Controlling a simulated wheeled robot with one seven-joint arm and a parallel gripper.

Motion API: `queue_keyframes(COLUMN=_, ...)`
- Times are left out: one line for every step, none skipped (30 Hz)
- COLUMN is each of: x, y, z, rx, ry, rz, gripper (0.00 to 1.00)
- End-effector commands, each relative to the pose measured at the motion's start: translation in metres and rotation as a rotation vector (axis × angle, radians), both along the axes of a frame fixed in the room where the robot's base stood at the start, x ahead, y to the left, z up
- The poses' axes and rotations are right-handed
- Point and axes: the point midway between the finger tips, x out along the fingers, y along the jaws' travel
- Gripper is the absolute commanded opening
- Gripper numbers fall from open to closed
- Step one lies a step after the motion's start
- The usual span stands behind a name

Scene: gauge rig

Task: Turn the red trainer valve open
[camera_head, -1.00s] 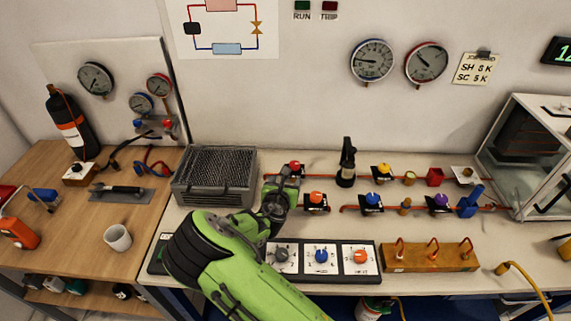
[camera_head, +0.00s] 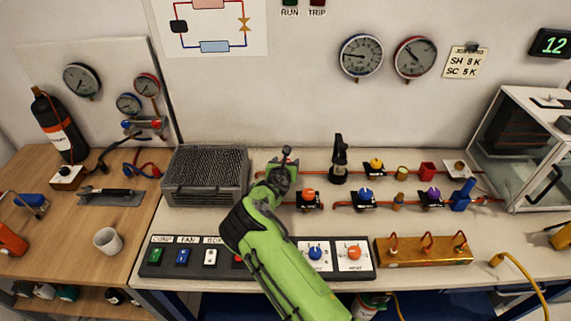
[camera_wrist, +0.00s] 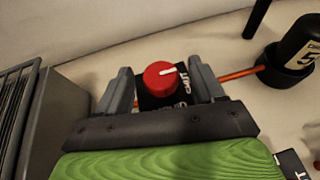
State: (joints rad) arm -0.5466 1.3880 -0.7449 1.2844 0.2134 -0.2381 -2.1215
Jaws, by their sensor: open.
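The red trainer valve shows in the wrist view as a round red knob (camera_wrist: 161,75) with a white pointer line, on a black base with a white label. The pointer aims to the right and slightly up. My gripper (camera_wrist: 162,88) is open, with one finger on each side of the knob. Gaps show between the fingers and the knob, and I cannot tell whether the fingers are level with it. In the head view my gripper (camera_head: 284,160) is at the back of the bench, beside the grey finned unit, and mostly hides the red valve.
A grey finned unit (camera_head: 205,175) stands close on the left. An orange-knobbed valve (camera_head: 308,195) sits just right of my wrist, and a black bottle (camera_head: 339,160) stands further right. A switch panel (camera_head: 193,257) lies along the front under my arm. The wall is close behind.

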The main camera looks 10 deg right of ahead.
Motion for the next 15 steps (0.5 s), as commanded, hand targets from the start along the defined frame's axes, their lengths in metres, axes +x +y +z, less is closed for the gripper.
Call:
queue_keyframes(x=-0.0001, y=0.0001, z=0.0003, rx=0.000, ry=0.000, rz=0.000, gripper=0.65)
queue_keyframes(x=0.0000, y=0.0002, z=0.0003, rx=0.000, ry=0.000, rz=0.000, gripper=0.60)
queue_keyframes(x=-0.0002, y=0.0002, z=0.0003, rx=0.000, ry=0.000, rz=0.000, gripper=0.54)
queue_keyframes(x=-0.0001, y=0.0002, z=0.0004, rx=0.000, ry=0.000, rz=0.000, gripper=0.49)
queue_keyframes(x=-0.0001, y=0.0002, z=0.0004, rx=0.000, ry=0.000, rz=0.000, gripper=0.45)
queue_keyframes(x=-0.0001, y=0.0002, z=0.0004, rx=0.001, ry=0.000, rz=0.000, gripper=0.39)
queue_keyframes(x=-0.0001, y=0.0002, z=0.0004, rx=0.001, ry=-0.001, rz=0.000, gripper=0.34)
queue_keyframes(x=-0.0002, y=0.0003, z=0.0004, rx=0.001, ry=-0.001, rz=0.000, gripper=0.29)
queue_keyframes(x=-0.0002, y=0.0003, z=0.0004, rx=0.001, ry=-0.001, rz=0.000, gripper=0.23)
queue_keyframes(x=-0.0001, y=0.0003, z=0.0005, rx=0.001, ry=-0.001, rz=0.000, gripper=0.19)
queue_keyframes(x=-0.0001, y=0.0003, z=0.0005, rx=0.001, ry=-0.001, rz=0.000, gripper=0.14)
queue_keyframes(x=-0.0001, y=0.0003, z=0.0005, rx=0.001, ry=-0.001, rz=0.000, gripper=0.12)
queue_keyframes(x=-0.0001, y=0.0003, z=0.0005, rx=0.001, ry=-0.001, rz=0.001, gripper=0.12)
queue_keyframes(x=-0.0002, y=0.0002, z=0.0007, rx=0.000, ry=-0.001, rz=0.001, gripper=0.12)
queue_keyframes(x=-0.0002, y=0.0001, z=0.0008, rx=0.001, ry=-0.001, rz=0.003, gripper=0.12)
